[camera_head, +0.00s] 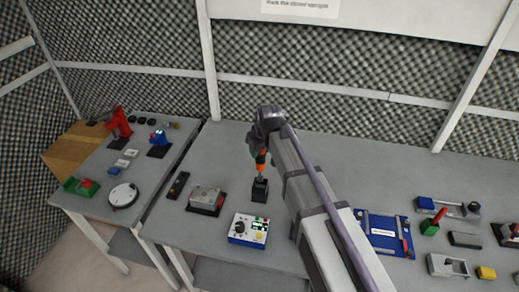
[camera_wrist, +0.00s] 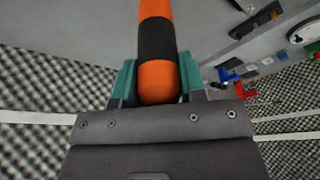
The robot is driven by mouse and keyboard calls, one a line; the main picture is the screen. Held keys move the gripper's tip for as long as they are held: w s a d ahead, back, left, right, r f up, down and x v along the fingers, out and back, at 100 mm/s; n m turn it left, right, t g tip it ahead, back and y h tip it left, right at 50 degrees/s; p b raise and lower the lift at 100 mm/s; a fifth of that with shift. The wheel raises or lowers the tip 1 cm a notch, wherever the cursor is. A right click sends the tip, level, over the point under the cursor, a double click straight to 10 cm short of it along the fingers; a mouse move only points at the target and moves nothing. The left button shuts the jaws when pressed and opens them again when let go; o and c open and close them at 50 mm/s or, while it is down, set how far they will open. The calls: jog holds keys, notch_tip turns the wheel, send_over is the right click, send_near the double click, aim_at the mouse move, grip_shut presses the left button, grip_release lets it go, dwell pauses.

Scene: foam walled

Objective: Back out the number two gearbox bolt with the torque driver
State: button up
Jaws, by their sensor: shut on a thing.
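My gripper (camera_head: 262,148) is shut on the orange and black torque driver (camera_head: 261,160). In the wrist view the teal fingers of my gripper (camera_wrist: 158,78) stand on both sides of the driver's thick handle (camera_wrist: 157,38). The driver points down over a small black holder (camera_head: 260,190) on the middle table. Whether its lower end is inside the holder or just above it, I cannot tell. A grey metal box on a dark base (camera_head: 206,199), perhaps the gearbox, sits to the left of the holder. Its bolts are too small to tell apart.
A white and blue control box with a dial (camera_head: 247,230) stands in front of the holder. A dark bar (camera_head: 178,186) lies left of the grey box. A blue tray (camera_head: 384,234) lies right of my arm. The left table (camera_head: 95,165) carries red and blue items.

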jog(key=shift+r+p, duration=4.4)
jog(key=shift+r, duration=0.2)
jog(key=shift+f, duration=0.15)
